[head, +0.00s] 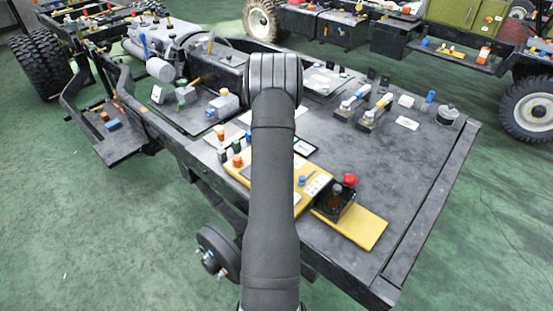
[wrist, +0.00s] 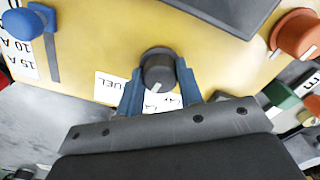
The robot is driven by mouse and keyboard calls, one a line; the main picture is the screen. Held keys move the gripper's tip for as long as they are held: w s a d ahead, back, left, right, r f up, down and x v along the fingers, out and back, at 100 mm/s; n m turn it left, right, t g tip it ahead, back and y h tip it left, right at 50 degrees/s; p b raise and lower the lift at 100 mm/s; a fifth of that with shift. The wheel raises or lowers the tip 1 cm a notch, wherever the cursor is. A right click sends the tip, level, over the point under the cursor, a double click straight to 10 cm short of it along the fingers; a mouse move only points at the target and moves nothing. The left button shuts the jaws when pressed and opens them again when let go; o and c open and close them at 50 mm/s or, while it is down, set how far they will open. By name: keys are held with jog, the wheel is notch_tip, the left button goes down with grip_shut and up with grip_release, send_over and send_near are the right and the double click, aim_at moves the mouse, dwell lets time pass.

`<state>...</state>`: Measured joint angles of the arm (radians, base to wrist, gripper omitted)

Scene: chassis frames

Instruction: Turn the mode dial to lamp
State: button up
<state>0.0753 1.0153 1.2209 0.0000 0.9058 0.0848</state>
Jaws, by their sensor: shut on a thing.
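The mode dial (wrist: 158,72) is a dark grey round knob on a yellow panel (wrist: 215,50) in the wrist view. White labels lie beside and below the dial. One reads "FUEL" (wrist: 115,86); another, starting "LA", is partly hidden by the fingers. In the head view my dark arm covers the dial and the gripper; part of the yellow panel (head: 367,227) shows there.
In the wrist view an orange knob (wrist: 297,33) is at upper right, a green one (wrist: 281,95) below it, and a blue knob (wrist: 22,23) at upper left. In the head view a red knob (head: 349,180) and a black box (head: 331,207) stand close right of my arm.

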jog(key=shift+n, duration=0.8)
jog(key=o, duration=1)
jog(key=shift+c, duration=0.2)
notch_tip(320, 180, up, 18)
jog(key=shift+f, duration=0.25)
notch_tip(320, 180, down, 18)
jog(key=shift+r, duration=0.25)
jog(key=shift+r, duration=0.1)
